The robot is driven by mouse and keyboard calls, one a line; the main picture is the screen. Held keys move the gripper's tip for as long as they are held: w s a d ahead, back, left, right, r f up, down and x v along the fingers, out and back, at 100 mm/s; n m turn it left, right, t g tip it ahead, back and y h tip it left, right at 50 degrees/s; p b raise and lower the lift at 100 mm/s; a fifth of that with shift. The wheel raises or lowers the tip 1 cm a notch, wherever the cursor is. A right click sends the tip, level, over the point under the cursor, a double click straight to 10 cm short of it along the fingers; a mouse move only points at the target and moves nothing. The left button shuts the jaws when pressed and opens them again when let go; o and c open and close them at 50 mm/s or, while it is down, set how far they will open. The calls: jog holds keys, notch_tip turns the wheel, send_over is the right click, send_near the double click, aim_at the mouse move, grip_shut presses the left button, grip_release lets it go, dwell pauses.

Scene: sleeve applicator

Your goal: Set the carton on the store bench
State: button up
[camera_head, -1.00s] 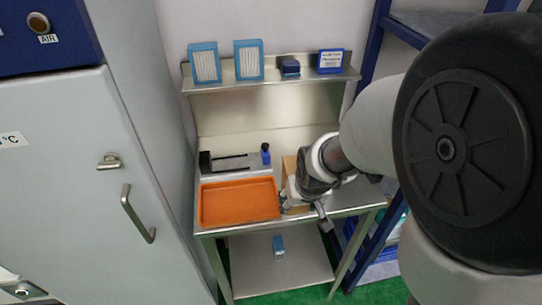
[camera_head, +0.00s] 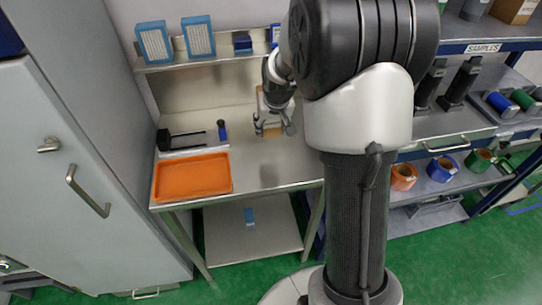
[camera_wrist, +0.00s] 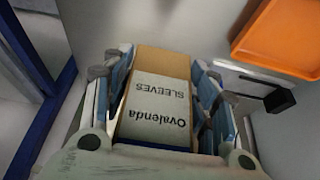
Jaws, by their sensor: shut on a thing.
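The carton (camera_wrist: 155,105) is a brown box with a white label reading "Ovalenda SLEEVES". My gripper (camera_wrist: 157,64) is shut on it, with a finger along each side in the wrist view. In the head view the carton (camera_head: 272,131) shows only in part between the fingers of my gripper (camera_head: 273,127); my arm hides the rest. It is over the right part of the steel bench (camera_head: 250,178), behind and right of the orange tray. I cannot tell whether its underside touches the bench top.
The orange tray (camera_head: 192,177) fills the bench's front left. A black fixture (camera_head: 165,140) and a small blue bottle (camera_head: 222,131) stand behind it. A shelf (camera_head: 170,64) with blue-framed filters runs above. Bare steel lies right of the tray. A samples rack (camera_head: 470,140) stands right.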

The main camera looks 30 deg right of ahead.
notch_tip(320, 180, down, 8)
jog(key=shift+r+b, duration=0.1)
jog(key=shift+b, duration=0.8)
jog(key=c, duration=0.4)
jog(key=shift+o, duration=0.2)
notch_tip(320, 180, down, 5)
jog(key=shift+f+b, duration=0.1)
jog(key=shift+b, duration=0.65)
jog(key=o, duration=1.7)
